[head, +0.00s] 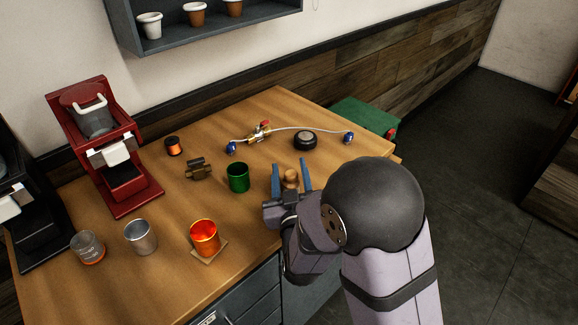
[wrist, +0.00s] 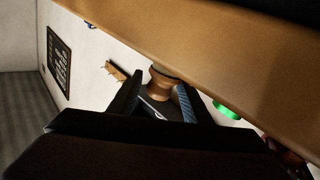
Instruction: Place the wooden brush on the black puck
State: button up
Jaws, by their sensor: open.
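The wooden brush (head: 291,176) stands on the table near its front right edge, small and light brown with a rounded top. My gripper (head: 289,163) is open, with one blue finger on each side of the brush. In the wrist view the brush (wrist: 160,82) also shows between the two spread fingers, with a gap visible beside it. The black puck (head: 305,140) lies flat on the table behind the brush and slightly to the right, with nothing on it. The lower part of the brush is partly hidden by my gripper in the head view.
A green cup (head: 238,178) stands just left of my gripper. A hose with a brass valve (head: 259,132) and blue ends curves behind the puck. An orange cup (head: 204,238), metal cup (head: 141,237), glass (head: 88,247) and red brewer (head: 104,150) stand further left.

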aim_at(290, 179)
jog(key=shift+o, duration=0.5)
jog(key=shift+s+d, duration=0.1)
jog(key=shift+s, duration=1.3)
jog(key=shift+r+p, duration=0.1)
jog(key=shift+p, duration=0.55)
jog(key=p, duration=0.3)
jog(key=shift+s, duration=0.4)
jog(key=shift+s+p, duration=0.45)
jog(key=shift+p, duration=0.65)
jog(key=shift+s+f, duration=0.15)
jog(key=shift+f, duration=0.2)
jog(key=shift+f+b, duration=0.1)
jog(key=shift+b, duration=0.3)
